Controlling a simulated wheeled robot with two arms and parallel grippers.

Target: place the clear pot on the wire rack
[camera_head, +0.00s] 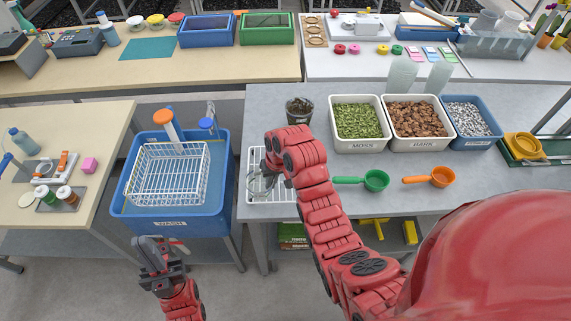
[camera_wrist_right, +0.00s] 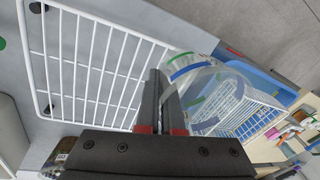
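The white wire rack (camera_head: 284,190) lies on the grey table, and its grid fills the left of the right wrist view (camera_wrist_right: 88,62). My right gripper (camera_head: 268,172) is over the rack, partly hidden by its own arm in the head view. In the wrist view its fingers (camera_wrist_right: 165,108) are closed on the wall of the clear pot (camera_wrist_right: 222,92), which has blue and green bands. The pot shows only faintly in the head view (camera_head: 254,184), by the rack's left side. Whether it touches the rack is unclear. My left gripper (camera_head: 158,254) is low in front of the blue tub, away from the rack.
A blue wash tub (camera_head: 172,221) with a white wire basket (camera_head: 168,174) stands left of the rack. A dark pot (camera_head: 299,110) stands behind it. Moss (camera_head: 357,118), bark (camera_head: 416,119) and grey stone (camera_head: 470,118) bins stand right. Green (camera_head: 375,181) and orange (camera_head: 442,177) scoops lie nearer.

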